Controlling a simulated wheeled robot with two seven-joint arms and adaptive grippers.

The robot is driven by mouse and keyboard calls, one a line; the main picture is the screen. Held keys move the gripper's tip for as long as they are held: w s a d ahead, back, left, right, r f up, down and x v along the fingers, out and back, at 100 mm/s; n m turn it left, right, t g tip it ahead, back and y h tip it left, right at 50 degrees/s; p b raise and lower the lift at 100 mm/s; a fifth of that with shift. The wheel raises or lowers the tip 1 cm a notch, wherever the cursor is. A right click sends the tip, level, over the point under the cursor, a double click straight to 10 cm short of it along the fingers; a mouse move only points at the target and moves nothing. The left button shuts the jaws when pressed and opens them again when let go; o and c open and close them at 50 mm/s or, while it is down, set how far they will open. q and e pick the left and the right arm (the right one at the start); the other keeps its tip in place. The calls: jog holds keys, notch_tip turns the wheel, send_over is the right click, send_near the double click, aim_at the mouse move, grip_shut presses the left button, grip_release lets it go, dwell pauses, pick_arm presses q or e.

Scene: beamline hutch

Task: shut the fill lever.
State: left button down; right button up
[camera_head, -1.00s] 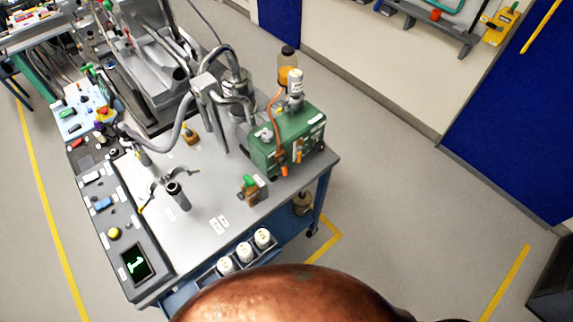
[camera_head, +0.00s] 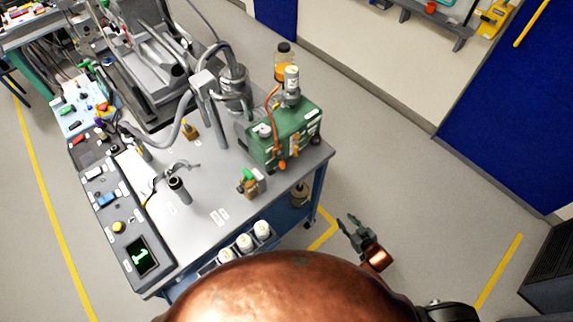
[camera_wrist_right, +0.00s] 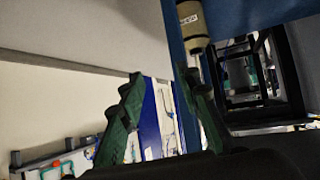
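I cannot tell for sure which part is the fill lever. A small brass valve with a green handle (camera_head: 250,184) stands near the table's right front edge. A dark post (camera_head: 178,189) with a curved grey arm beside it stands further left. My right gripper (camera_head: 350,226) is open and empty, off the table's right side above the floor. Its two spread fingers also show in the right wrist view (camera_wrist_right: 158,95), with nothing between them. My left gripper is not in view.
A green pump box (camera_head: 287,136) with an orange tube stands on the steel table (camera_head: 205,235). White containers (camera_head: 244,243) sit in a rack along the front. A control panel (camera_head: 119,228) lines the left edge.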

jog(key=w+a+r+n+t+y+p, duration=0.1)
jog(key=w+a+r+y, duration=0.2)
jog(key=r, duration=0.6)
jog(key=w+a+r+n+t+y, duration=0.1)
jog(key=w+a+r, duration=0.2)
jog(key=a+r, duration=0.4)
jog(key=s+a+r+n+y, duration=0.1)
jog(key=a+r+y, duration=0.1)
jog(key=a+r, duration=0.35)
jog(key=s+a+r+n+y+p, duration=0.1)
jog(key=a+r+y, duration=0.1)
jog(key=r, duration=0.7)
jog(key=s+a+r+n+y, duration=0.1)
jog(key=a+r+y, duration=0.15)
jog(key=r, duration=0.45)
jog(key=shift+g, duration=0.3)
jog(key=x, duration=0.7)
jog(key=shift+a+f, duration=0.15)
jog(key=shift+a, duration=0.25)
jog(key=shift+c, duration=0.7)
grip_shut()
